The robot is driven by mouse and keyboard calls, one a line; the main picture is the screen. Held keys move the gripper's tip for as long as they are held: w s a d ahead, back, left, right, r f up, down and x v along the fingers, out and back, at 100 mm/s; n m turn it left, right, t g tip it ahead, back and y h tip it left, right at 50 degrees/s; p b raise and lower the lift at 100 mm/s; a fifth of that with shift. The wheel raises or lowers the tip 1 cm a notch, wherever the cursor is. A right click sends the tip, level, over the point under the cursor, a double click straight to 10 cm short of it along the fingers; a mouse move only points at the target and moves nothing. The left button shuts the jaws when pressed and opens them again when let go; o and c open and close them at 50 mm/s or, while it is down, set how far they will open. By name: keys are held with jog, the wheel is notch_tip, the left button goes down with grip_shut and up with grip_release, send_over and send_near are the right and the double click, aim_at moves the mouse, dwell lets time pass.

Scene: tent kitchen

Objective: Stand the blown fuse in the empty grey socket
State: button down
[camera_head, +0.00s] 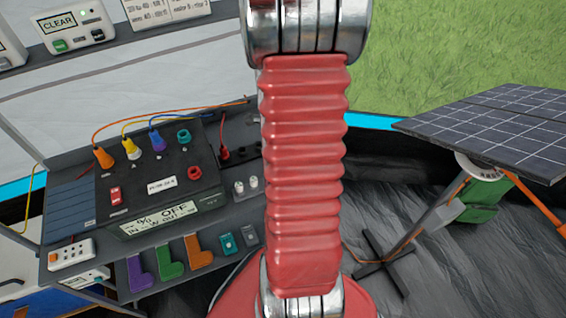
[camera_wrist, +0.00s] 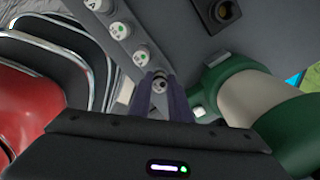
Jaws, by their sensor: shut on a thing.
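In the wrist view my gripper (camera_wrist: 161,88) has its two dark fingers closed on a small round-ended piece (camera_wrist: 159,83), which I take to be the fuse. Only its ringed end shows; the rest is hidden between the fingers. Just above it, a row of white round caps with green marks (camera_wrist: 118,29) runs up and left along a grey panel (camera_wrist: 185,42). I cannot tell whether the held piece touches the panel. No empty grey socket can be clearly picked out. In the head view my arm hides the gripper; two pale caps (camera_head: 252,182) show left of it.
In the wrist view a green-ringed beige cylinder (camera_wrist: 262,95) lies close on the right, and a dark square fitting (camera_wrist: 228,10) sits above. In the head view a dark box with coloured plugs (camera_head: 155,170) stands at left, coloured brackets (camera_head: 170,257) below, a solar panel (camera_head: 500,125) at right.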

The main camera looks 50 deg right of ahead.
jog(key=shift+f, duration=0.65)
jog(key=c, duration=1.6)
grip_release()
jog(key=shift+o, duration=0.2)
jog(key=shift+r, duration=0.1)
jog(key=shift+w+r, duration=0.1)
jog(key=shift+r, duration=0.35)
notch_tip(320, 180, up, 13)
jog(key=shift+f, duration=0.15)
